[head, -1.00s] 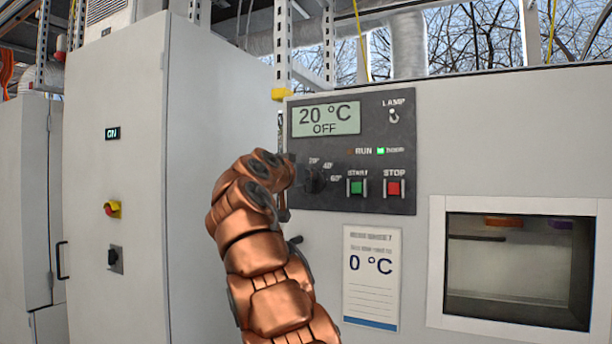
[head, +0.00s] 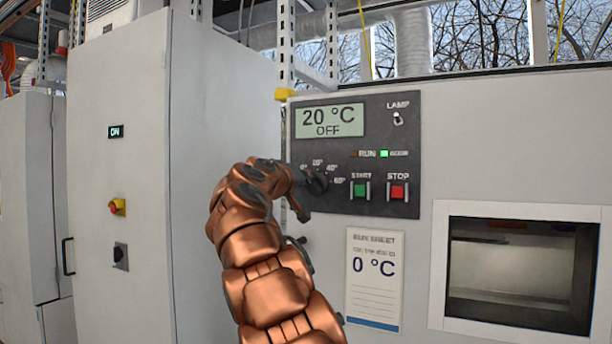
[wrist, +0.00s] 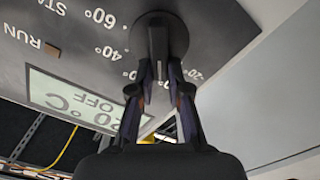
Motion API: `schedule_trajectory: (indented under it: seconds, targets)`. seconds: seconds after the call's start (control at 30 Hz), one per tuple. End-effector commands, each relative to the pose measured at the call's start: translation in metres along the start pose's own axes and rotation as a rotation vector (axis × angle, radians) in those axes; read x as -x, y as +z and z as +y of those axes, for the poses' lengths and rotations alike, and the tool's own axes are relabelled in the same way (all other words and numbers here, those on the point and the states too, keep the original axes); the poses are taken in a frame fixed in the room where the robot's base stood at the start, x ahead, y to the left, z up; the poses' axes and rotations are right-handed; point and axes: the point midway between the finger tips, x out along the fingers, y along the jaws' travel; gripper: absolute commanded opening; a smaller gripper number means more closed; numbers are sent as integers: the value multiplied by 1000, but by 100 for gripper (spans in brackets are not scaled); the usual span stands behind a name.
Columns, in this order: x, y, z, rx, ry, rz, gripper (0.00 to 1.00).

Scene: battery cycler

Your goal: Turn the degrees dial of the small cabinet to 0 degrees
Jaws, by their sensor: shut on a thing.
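The black degrees dial (head: 317,182) is on the dark control panel, below a display (head: 329,116) reading 20 °C OFF. In the head view, marks for 0°, 20°, 40° and 60° ring it. My gripper (head: 305,180) reaches it from the left. In the wrist view, the dial (wrist: 174,28) has a raised bar handle, and my gripper (wrist: 159,75) is shut on that handle with a finger on each side. The 60° and 40° marks show at the left and -20° at the right; the fingers hide marks between. The exact dial setting is hard to read.
Green START (head: 360,190) and red STOP (head: 398,191) buttons sit right of the dial, and a LAMP switch (head: 398,119) above. A paper sign (head: 374,288) reading 0 °C hangs below. A windowed chamber (head: 521,276) is at right, a tall cabinet (head: 220,150) at left.

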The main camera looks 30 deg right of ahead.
Motion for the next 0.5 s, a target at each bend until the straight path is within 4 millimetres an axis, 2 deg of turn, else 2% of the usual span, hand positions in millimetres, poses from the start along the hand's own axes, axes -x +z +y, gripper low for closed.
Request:
schedule_trajectory:
  seconds: [0.5]
  targets:
    - [-1,1,-1,58,1,-2,0]
